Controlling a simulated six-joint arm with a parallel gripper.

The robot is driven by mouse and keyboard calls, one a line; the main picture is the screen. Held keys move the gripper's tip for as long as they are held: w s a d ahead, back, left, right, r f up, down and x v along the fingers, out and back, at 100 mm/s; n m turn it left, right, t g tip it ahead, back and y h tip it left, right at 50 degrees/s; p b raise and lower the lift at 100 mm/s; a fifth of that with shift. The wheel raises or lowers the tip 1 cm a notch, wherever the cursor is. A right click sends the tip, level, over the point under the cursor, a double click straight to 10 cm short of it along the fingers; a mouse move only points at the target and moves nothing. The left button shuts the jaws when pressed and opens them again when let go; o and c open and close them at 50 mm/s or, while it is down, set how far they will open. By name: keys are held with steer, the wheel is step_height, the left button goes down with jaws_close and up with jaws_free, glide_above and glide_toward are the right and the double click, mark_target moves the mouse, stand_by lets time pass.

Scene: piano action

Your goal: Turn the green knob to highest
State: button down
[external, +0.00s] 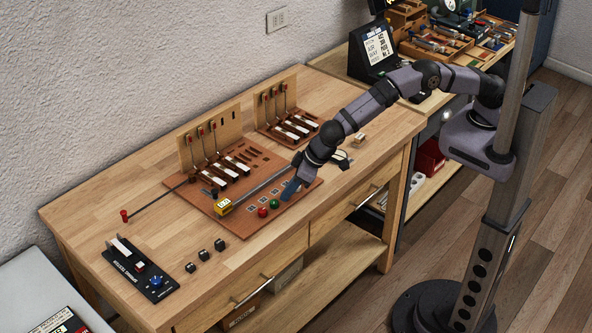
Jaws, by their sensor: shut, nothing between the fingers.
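The green knob (274,204) is a small round knob near the front edge of the brown wooden board (240,222). A red knob (262,212) sits just to its left. My gripper (290,192) points down over the board, just right of and slightly behind the green knob. Its blue-grey fingers are shut and empty. The fingertips look close to the green knob, but I cannot tell whether they touch it. The knob's setting is too small to read.
Upright panels with red-tipped levers (200,145) stand behind the board. A dark control box with a blue knob (155,282) and small black cubes (204,255) lie front left. Bare tabletop (100,222) is at far left.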

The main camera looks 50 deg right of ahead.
steer(key=shift+f+b, duration=0.35)
steer(key=shift+f, duration=0.4)
steer(key=shift+w+a, duration=0.1)
steer(key=shift+a, duration=0.05)
steer(key=shift+s+a+r+b, duration=0.1)
steer(key=shift+s+a+b, duration=0.25)
steer(key=shift+b, duration=0.8)
stand_by(0.5)
steer(key=shift+s+d+b, duration=0.15)
steer(key=shift+s+b, duration=0.1)
steer(key=shift+b, duration=0.15)
step_height(320, 180, up, 6)
steer(key=p, duration=0.3)
